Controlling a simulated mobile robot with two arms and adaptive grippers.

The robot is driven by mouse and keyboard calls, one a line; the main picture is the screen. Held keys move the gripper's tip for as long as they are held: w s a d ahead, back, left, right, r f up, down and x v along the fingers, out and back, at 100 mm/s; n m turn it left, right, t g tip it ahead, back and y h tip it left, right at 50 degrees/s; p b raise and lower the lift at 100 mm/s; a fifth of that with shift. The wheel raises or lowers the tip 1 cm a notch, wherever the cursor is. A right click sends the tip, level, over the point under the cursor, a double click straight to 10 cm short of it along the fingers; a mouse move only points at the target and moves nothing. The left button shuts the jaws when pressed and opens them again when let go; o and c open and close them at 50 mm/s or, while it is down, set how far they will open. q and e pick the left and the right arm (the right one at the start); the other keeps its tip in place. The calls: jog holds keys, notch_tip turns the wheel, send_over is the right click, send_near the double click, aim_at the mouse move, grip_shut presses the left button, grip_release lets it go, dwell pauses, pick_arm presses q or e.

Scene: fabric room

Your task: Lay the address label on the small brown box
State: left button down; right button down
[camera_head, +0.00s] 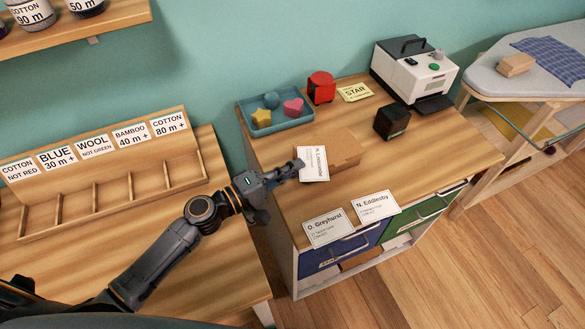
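A white address label (314,169), printed with a name that looks like "R. Lemoustre", is at the left end of a small brown box (345,150) on the wooden cabinet top. In this view the label overlaps the box's left end; I cannot tell if it rests on it or is held just above. My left gripper (290,170) reaches in from the left, its fingertips at the label's left edge. Whether the fingers are closed on the label is unclear. My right gripper is not in view.
Two other name cards, O. Greyhurst (328,228) and N. Eddlesby (376,207), are at the cabinet's front edge. A blue tray (287,126) of shapes, a red object (321,88), a black box (391,122) and a label printer (413,68) stand behind. Another brown box (515,65) is on the ironing board.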

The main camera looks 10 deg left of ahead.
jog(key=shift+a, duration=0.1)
pick_arm(q)
jog(key=shift+f, duration=0.2)
jog(key=c, duration=1.5)
grip_release()
jog(key=shift+r, duration=0.1)
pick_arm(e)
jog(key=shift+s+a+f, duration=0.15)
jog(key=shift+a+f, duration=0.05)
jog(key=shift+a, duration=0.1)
